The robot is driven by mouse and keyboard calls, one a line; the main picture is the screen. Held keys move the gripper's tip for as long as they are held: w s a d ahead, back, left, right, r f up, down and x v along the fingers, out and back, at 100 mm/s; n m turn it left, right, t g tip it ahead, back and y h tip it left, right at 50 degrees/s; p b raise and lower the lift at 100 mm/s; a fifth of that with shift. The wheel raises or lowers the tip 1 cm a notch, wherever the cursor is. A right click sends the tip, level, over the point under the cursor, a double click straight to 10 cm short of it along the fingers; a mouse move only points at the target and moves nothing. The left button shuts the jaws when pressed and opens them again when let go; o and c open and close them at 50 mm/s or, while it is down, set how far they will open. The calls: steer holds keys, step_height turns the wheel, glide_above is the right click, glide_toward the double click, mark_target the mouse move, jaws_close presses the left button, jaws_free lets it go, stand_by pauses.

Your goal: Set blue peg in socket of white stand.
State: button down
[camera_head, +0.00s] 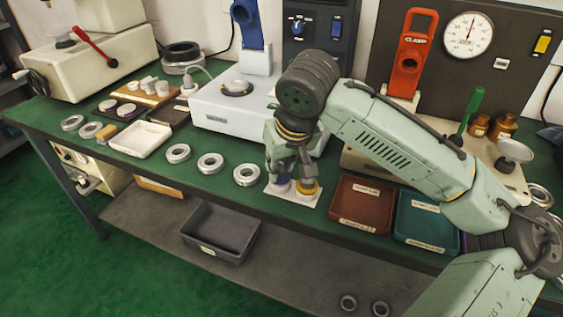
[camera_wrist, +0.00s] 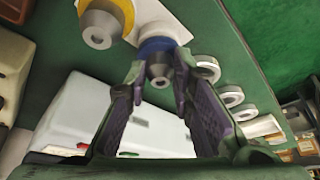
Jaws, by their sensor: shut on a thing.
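The white stand (camera_head: 292,199) is a flat plate at the front edge of the green bench, below my gripper (camera_head: 293,180). The blue peg (camera_head: 280,187) is at the stand's left side, upright, with my fingers on it. In the wrist view, the blue peg (camera_wrist: 156,46) has a grey top and a blue collar and sits between my two fingertips (camera_wrist: 160,72). A yellow peg (camera_head: 308,188) stands on the right side of the stand and shows beside the blue one in the wrist view (camera_wrist: 104,24). The socket under the blue peg is hidden, so I cannot tell how deep it sits.
A brown tray (camera_head: 361,222) and a teal tray (camera_head: 424,238) lie right of the stand. Several bearing rings, one close by (camera_head: 246,174), lie to its left. A white box (camera_head: 223,122) stands behind. A grey bin (camera_head: 221,251) is on the lower shelf.

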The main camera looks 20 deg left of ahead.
steer(key=shift+f, duration=0.3)
steer(key=c, duration=1.3)
jaws_free()
steer(key=v, duration=1.2)
